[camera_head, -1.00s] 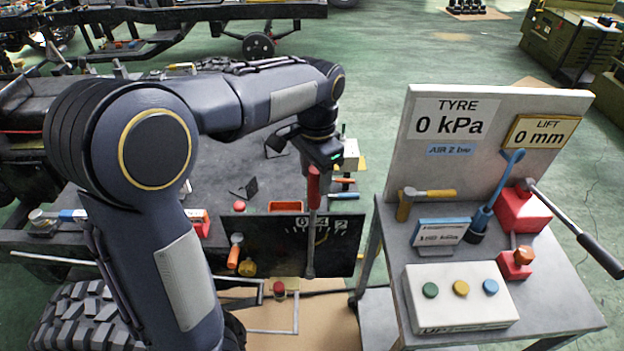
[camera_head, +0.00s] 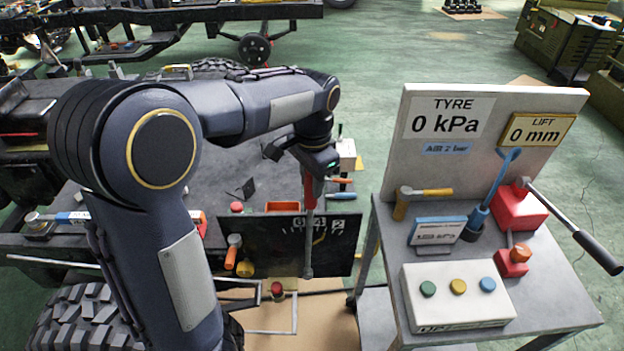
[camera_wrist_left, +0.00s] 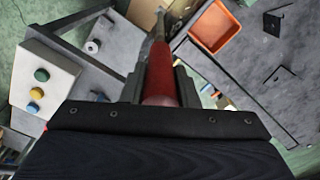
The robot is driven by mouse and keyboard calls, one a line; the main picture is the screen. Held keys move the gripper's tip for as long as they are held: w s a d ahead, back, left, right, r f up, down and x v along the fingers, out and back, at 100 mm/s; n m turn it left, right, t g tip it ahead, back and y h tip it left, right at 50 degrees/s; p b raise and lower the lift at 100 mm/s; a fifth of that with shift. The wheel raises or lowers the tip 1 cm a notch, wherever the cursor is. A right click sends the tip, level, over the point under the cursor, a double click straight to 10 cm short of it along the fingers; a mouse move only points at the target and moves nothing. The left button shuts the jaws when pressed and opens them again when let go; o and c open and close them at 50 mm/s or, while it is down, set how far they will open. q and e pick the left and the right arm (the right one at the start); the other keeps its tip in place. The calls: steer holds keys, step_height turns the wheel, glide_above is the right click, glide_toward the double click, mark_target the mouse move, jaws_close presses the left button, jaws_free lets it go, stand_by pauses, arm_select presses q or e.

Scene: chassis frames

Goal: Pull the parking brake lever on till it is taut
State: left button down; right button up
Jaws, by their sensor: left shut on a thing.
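The parking brake lever (camera_head: 308,230) is a grey bar with a red grip at its upper end. It stands nearly upright in front of a black panel with a dial and numbers (camera_head: 330,225). My left gripper (camera_head: 308,180) reaches over from the left and is shut on the red grip. In the left wrist view the red grip (camera_wrist_left: 160,82) lies between the two fingers and the grey bar runs away beyond it. The fingers partly hide the grip. My right gripper is in neither current view.
A grey cart (camera_head: 560,310) at the right carries a button box (camera_head: 455,308), a hammer (camera_head: 425,193) and a red jack (camera_head: 520,208). An orange tray (camera_head: 284,207) sits behind the black panel. A tyre (camera_head: 85,318) lies at the lower left.

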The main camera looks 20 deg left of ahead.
arm_select(q)
steer(key=shift+h, duration=0.5)
steer(key=a, duration=0.1)
steer(key=s+a, duration=0.1)
steer(key=a+b, duration=0.1)
steer(key=shift+s+a, duration=0.4)
steer(key=c, duration=1.1)
jaws_free()
steer(key=shift+t, duration=0.3)
steer(key=r, duration=0.7)
steer(key=shift+s+a+r, duration=0.2)
steer(key=shift+a+r, duration=0.1)
steer(key=shift+r, duration=0.05)
